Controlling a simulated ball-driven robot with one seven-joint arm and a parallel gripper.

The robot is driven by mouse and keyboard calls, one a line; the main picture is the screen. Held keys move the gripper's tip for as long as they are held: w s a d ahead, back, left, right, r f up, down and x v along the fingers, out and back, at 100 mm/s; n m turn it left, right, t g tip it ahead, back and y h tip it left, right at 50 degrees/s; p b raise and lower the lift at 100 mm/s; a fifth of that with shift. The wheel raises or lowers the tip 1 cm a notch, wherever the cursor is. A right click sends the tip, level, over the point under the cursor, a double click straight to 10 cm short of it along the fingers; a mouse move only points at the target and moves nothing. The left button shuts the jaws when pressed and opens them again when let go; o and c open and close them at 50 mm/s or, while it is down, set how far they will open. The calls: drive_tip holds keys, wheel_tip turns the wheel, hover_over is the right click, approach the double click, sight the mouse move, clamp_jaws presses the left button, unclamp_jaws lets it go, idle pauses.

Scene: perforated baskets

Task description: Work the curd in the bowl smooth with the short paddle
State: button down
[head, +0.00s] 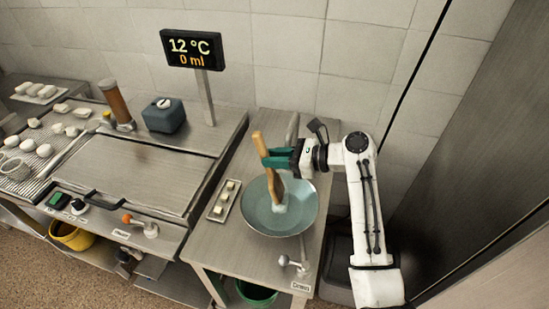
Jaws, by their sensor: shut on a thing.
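A wide grey-green bowl (258,215) stands on the steel table at centre right. My gripper (278,160) is above the bowl's far side and is shut on the wooden short paddle (261,146). The paddle is tilted, its top leaning left and its lower end down inside the bowl. A small pale lump, likely the curd (279,208), lies at the paddle's lower end. Whether the paddle presses into it or only touches it is too small to tell.
A narrow tray (216,214) with small pale pieces lies left of the bowl. A tap handle labelled Drain (289,262) is at the front. A display (192,48) reads 12 °C and 0 ml. A steel basin unit (137,178) stands left; a wall is close behind.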

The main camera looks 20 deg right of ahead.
drive_tip(key=shift+s+f, duration=0.1)
drive_tip(key=shift+s, duration=0.05)
drive_tip(key=shift+s+a, duration=0.45)
drive_tip(key=shift+s, duration=0.1)
drive_tip(key=shift+w+d, duration=0.1)
drive_tip(key=shift+w+d, duration=0.4)
drive_tip(key=shift+w, duration=0.25)
drive_tip(key=shift+s+a, duration=0.1)
drive_tip(key=shift+s, duration=0.1)
drive_tip(key=shift+s+a, duration=0.4)
drive_tip(key=shift+s, duration=0.15)
drive_tip(key=shift+w+d, duration=0.55)
drive_tip(key=shift+w, duration=0.25)
